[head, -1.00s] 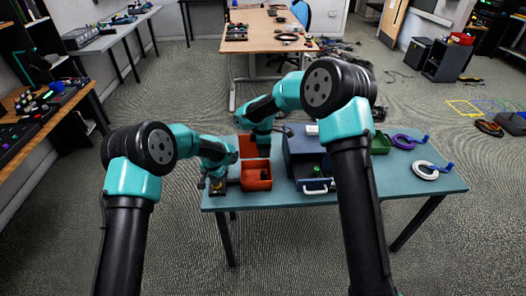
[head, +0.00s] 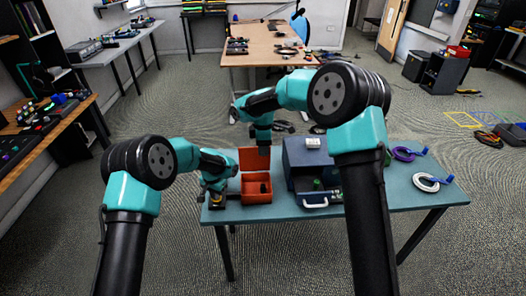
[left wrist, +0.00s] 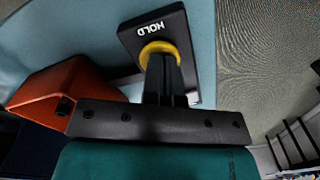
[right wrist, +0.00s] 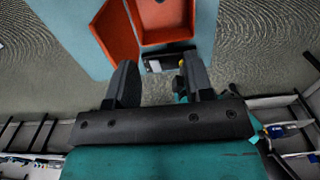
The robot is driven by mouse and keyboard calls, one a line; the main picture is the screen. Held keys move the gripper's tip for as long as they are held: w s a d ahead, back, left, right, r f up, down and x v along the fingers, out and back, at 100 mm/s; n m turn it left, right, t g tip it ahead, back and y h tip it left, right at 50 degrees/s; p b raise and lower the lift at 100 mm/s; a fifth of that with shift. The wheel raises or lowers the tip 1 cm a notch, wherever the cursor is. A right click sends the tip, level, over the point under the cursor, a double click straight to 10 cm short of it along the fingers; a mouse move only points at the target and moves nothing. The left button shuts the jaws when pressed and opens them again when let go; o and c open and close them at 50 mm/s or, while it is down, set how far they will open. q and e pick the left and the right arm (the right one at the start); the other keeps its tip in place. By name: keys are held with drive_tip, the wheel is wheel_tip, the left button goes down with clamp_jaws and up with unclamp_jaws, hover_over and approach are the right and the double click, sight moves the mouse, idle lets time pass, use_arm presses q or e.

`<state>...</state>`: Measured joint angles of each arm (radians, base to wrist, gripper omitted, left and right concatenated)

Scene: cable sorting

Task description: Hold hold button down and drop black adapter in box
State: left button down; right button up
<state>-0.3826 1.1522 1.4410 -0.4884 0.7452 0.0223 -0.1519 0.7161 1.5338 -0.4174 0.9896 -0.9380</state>
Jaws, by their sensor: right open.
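The hold button, a black block labelled HOLD with a yellow ring (left wrist: 158,48), sits on the table left of the orange box (head: 257,198). My left gripper (left wrist: 163,72) has its fingers together, pointing down at the middle of the yellow ring; in the head view the left gripper (head: 214,190) is over the block. The orange box is open with its lid up. My right gripper (head: 264,151) is above the box's lid side, and its fingers (right wrist: 158,78) are apart with nothing between them. A small dark spot (head: 264,188) shows inside the box; I cannot tell whether it is the black adapter.
A blue case (head: 305,156) with a white handle stands right of the box. A purple cable (head: 403,154) and a white cable (head: 426,183) lie at the right of the table (head: 375,200). The table's front left edge is close to the button.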

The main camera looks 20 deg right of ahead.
wheel_tip(320, 180, up, 3)
idle(0.4)
use_arm(q)
drive_tip(key=shift+r, duration=0.1)
wheel_tip(320, 180, up, 9)
idle(1.8)
